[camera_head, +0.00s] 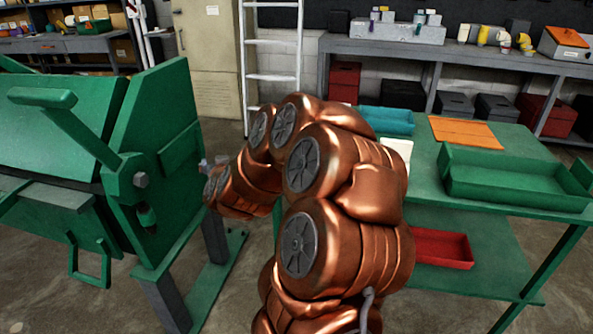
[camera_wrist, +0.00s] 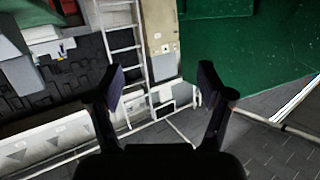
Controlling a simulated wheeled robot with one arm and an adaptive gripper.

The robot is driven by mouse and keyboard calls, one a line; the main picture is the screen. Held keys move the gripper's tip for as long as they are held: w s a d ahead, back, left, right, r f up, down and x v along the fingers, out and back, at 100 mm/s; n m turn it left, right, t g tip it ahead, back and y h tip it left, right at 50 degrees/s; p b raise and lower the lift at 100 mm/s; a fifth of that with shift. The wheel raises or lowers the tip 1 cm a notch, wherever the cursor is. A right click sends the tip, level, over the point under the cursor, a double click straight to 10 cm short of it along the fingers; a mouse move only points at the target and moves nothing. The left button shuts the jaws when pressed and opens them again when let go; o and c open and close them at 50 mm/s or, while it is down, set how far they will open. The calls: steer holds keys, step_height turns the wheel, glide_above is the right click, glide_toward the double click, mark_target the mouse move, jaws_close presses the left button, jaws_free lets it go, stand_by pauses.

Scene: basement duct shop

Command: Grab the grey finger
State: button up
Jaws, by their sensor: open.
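My gripper (camera_wrist: 161,84) is open in the wrist view, with its two dark fingers apart. Nothing is held between them; the floor and lower wall show in the gap. In the head view my copper-coloured arm bends towards the green machine, and the gripper cannot be made out clearly there. I cannot pick out a separate grey finger in either view. The green machine (camera_head: 180,120) stands at the left of the head view, with a grey strip (camera_head: 45,195) along its front. A large green surface (camera_wrist: 235,60) fills the upper right of the wrist view.
A green table (camera_head: 425,165) at right bears a green tray (camera_head: 510,187), an orange board (camera_head: 465,132) and a teal bin (camera_head: 388,121). A red tray (camera_head: 442,248) lies on its lower shelf. A white ladder (camera_head: 272,45) and a beige cabinet (camera_head: 208,55) stand behind.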

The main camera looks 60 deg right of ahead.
steer(key=s+d+f+m+g+h+b, duration=0.1)
steer(key=s+d+f+h, duration=0.1)
steer(key=d, duration=0.3)
steer(key=s+d+f+m+g+h+b, duration=0.2)
steer(key=s+d+h, duration=0.1)
steer(key=s+d, duration=0.2)
steer(key=s+d+f+m+g+h+b, duration=0.2)
steer(key=s+d, duration=0.2)
steer(key=d, duration=0.2)
steer(key=shift+s+d+f+h, duration=0.2)
steer(key=shift+h, duration=0.1)
steer(key=shift+x, duration=0.8)
steer(key=shift+b+x, duration=0.35)
steer(key=shift+x, duration=2.25)
steer(key=shift+s+d+r, duration=0.1)
steer(key=shift+s+r, duration=0.1)
steer(key=c, duration=1.4)
steer(key=shift+r, duration=0.15)
